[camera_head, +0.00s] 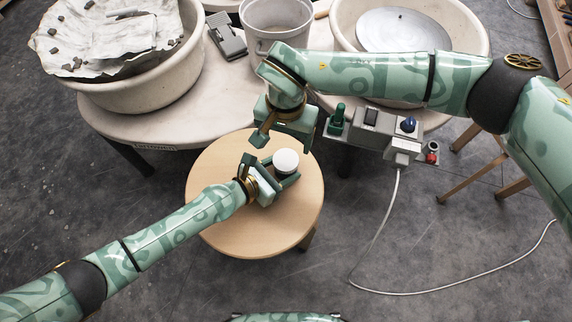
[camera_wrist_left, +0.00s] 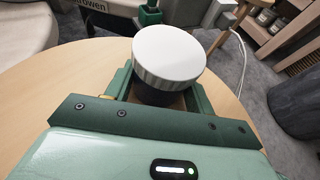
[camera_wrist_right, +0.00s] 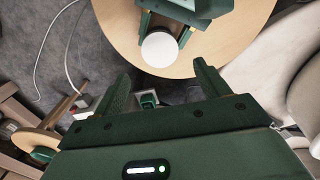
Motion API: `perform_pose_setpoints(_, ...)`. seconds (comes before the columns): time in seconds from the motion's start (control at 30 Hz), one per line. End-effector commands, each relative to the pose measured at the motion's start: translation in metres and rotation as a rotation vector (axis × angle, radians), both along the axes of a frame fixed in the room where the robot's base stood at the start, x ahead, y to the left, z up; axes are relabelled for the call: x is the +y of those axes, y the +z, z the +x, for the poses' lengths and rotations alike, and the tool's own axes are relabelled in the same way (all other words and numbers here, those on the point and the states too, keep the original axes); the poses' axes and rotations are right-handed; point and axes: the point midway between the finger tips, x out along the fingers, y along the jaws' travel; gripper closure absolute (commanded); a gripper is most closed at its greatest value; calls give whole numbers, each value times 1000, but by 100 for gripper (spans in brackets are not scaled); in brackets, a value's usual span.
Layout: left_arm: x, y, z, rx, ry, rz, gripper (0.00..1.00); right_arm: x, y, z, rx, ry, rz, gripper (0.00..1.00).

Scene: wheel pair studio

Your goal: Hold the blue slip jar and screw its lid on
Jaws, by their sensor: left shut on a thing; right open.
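The blue slip jar (camera_wrist_left: 160,96) stands upright on the round wooden stool top, its body looking dark and mostly hidden. Its white ribbed lid (camera_wrist_left: 169,55) sits on top of the jar; whether it is threaded cannot be told. The lid also shows in the head view (camera_head: 286,160) and the right wrist view (camera_wrist_right: 159,49). My left gripper (camera_head: 276,168) is shut on the jar body from the side, below the lid. My right gripper (camera_head: 284,142) is open and empty, just behind the lid in the head view and apart from it. Its spread fingers point towards the lid's side in the right wrist view.
The stool top (camera_head: 225,215) is otherwise bare. Behind it stands a pale table with a basin (camera_head: 120,92), a grey bucket (camera_head: 275,22) and another basin (camera_head: 470,40). A grey control box (camera_head: 375,127) with a cable (camera_head: 380,225) is to the right.

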Motion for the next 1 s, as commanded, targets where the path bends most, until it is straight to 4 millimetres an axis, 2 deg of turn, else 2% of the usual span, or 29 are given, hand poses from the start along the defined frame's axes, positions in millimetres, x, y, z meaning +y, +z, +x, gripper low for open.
perform_pose_setpoints(0.4,0,0,0,0,0,0,100,0,-5,0,2,1,-3,25)
perform_pose_setpoints(0.8,0,0,0,0,0,0,100,0,-62,-1,5,-1,-2,25)
perform_pose_setpoints(1.0,0,0,0,0,0,0,100,0,-78,-1,3,2,-1,25)
